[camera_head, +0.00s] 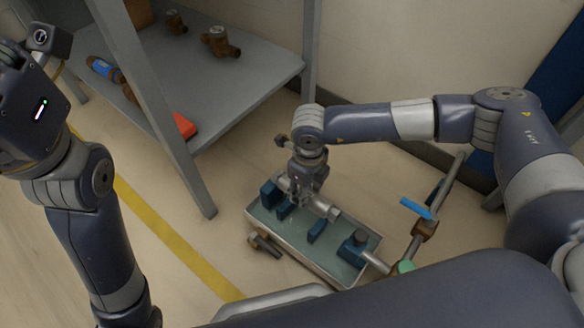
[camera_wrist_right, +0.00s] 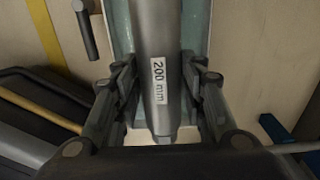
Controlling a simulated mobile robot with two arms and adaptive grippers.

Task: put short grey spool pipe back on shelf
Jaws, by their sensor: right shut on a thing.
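The short grey spool pipe (camera_wrist_right: 158,60), labelled "200 mm", lies between the fingers of my right gripper (camera_wrist_right: 160,100) in the wrist view. In the head view my right gripper (camera_head: 308,196) is shut on the pipe (camera_head: 327,208) over the left part of the bench tray (camera_head: 330,277). I cannot tell whether the pipe touches its supports. The grey shelf (camera_head: 235,85) stands at the upper left. My left arm is at the left, and its fingers are not clearly in view.
Brown meters (camera_head: 220,42) and a red block (camera_head: 184,126) are on the shelf. A shelf post (camera_head: 165,120) stands in front. Blue clamps (camera_head: 317,230) sit in the tray. A pipe with a blue-handled valve (camera_head: 416,208) runs at the right. The shelf's middle is clear.

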